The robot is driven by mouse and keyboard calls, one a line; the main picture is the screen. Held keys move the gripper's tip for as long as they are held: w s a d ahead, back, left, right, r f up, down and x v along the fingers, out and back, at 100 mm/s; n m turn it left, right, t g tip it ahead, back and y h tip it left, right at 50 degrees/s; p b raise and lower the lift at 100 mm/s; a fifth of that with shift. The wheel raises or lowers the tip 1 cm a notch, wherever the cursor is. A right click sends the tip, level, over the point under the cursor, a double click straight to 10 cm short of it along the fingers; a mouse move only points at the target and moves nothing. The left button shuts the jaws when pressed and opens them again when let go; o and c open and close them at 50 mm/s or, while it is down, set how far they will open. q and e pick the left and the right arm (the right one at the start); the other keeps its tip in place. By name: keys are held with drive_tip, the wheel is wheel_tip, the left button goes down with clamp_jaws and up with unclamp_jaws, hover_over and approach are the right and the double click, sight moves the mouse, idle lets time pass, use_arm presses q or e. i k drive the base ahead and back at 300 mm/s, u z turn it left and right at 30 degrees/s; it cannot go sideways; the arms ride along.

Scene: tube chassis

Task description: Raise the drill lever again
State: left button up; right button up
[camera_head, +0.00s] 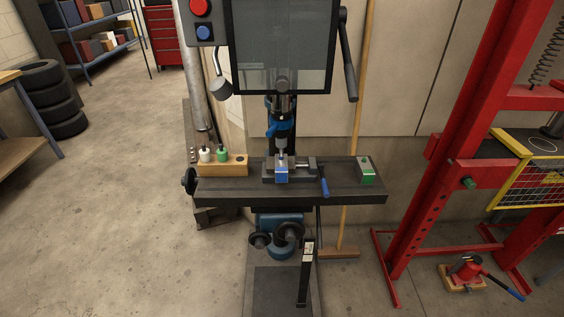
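The drill press stands in the middle of the head view, with its dark transparent guard (282,50) in front of the drill head. The drill lever (347,60) is on the right side of the head. It is a dark bar with a thicker grip at its lower end, and it points steeply down. The chuck and bit (282,140) are above a grey vise (270,171) that holds a blue-and-silver workpiece (282,174). I cannot tell whether the bit touches the workpiece. Neither of my grippers shows in this view.
The drill table (340,186) carries a wooden block with small bottles (222,165) and a green-and-grey box (366,170). A broom (357,120) leans behind the lever. A red press frame (440,150) stands at right.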

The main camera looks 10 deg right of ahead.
sight(351, 82)
drive_tip(key=z, duration=0.55)
drive_tip(key=k, duration=1.35)
drive_tip(key=z, duration=0.05)
drive_tip(key=i, duration=0.4)
drive_tip(key=u, duration=0.8)
drive_tip(key=i, duration=0.75)
drive_tip(key=z, duration=0.55)
drive_tip(key=i, duration=0.55)
drive_tip(key=z, duration=0.55)
